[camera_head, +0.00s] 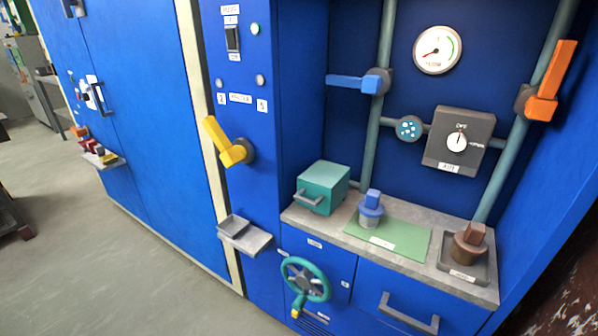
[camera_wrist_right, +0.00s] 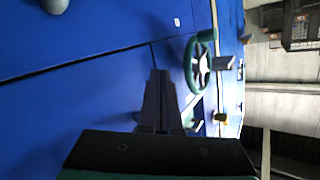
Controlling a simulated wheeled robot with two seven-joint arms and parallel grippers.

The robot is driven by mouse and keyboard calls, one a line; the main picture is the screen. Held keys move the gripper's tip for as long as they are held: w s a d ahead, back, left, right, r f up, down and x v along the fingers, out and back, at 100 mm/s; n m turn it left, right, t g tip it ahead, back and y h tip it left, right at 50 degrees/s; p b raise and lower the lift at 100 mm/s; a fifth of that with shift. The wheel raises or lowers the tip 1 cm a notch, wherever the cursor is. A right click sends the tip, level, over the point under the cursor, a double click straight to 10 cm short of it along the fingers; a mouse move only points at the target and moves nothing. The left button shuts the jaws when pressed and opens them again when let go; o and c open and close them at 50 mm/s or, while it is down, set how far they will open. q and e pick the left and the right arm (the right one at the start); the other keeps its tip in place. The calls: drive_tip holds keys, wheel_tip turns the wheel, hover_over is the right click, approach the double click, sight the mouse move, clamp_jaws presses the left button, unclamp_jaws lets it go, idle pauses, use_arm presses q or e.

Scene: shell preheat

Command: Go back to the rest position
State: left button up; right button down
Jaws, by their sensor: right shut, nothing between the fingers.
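My right gripper (camera_wrist_right: 160,76) shows only in the right wrist view. Its dark fingers are together with nothing between them, and they point toward a blue panel. The teal handwheel (camera_wrist_right: 190,66) is just beyond and to the right of the fingertips in that view. The same handwheel (camera_head: 305,279) is on the lower cabinet front in the head view, with a yellow-tipped knob. Neither of my grippers shows in the head view. My left gripper is out of both views.
The counter (camera_head: 345,237) holds a teal box (camera_head: 322,187), a green mat (camera_head: 405,240) with a blue-topped piece (camera_head: 371,208), and a brown piece (camera_head: 469,243). A yellow lever (camera_head: 229,142), a small grey tray (camera_head: 245,235) and a drawer handle (camera_head: 408,315) stick out. Floor is clear at left.

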drive_tip(key=s+d+f+g+h, duration=0.2)
drive_tip(key=s+f, duration=0.1)
drive_tip(key=f, duration=0.3)
drive_tip(key=s+d+f+g+h, duration=0.1)
drive_tip(key=s+d+f+g, duration=0.1)
drive_tip(key=f, duration=0.5)
drive_tip(key=s+d+f+n+g+h, duration=0.1)
drive_tip(key=s+f+g+h, duration=0.1)
drive_tip(key=s+f+g, duration=0.6)
drive_tip(key=s+f+g+h, duration=0.1)
drive_tip(key=s+f, duration=0.5)
drive_tip(key=s, duration=0.6)
use_arm(q)
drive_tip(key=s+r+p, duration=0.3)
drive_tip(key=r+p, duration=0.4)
drive_tip(key=p, duration=0.1)
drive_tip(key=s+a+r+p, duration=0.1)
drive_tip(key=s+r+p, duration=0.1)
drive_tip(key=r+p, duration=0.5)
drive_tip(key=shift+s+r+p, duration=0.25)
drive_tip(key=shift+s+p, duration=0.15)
drive_tip(key=shift+p, duration=0.8)
use_arm(e)
drive_tip(key=s+r, duration=0.2)
drive_tip(key=r, duration=0.5)
drive_tip(key=s+d+r, duration=0.1)
drive_tip(key=s+r, duration=0.2)
drive_tip(key=r, duration=0.4)
drive_tip(key=shift+s+d+r+g, duration=0.25)
drive_tip(key=shift+s+r+g, duration=0.05)
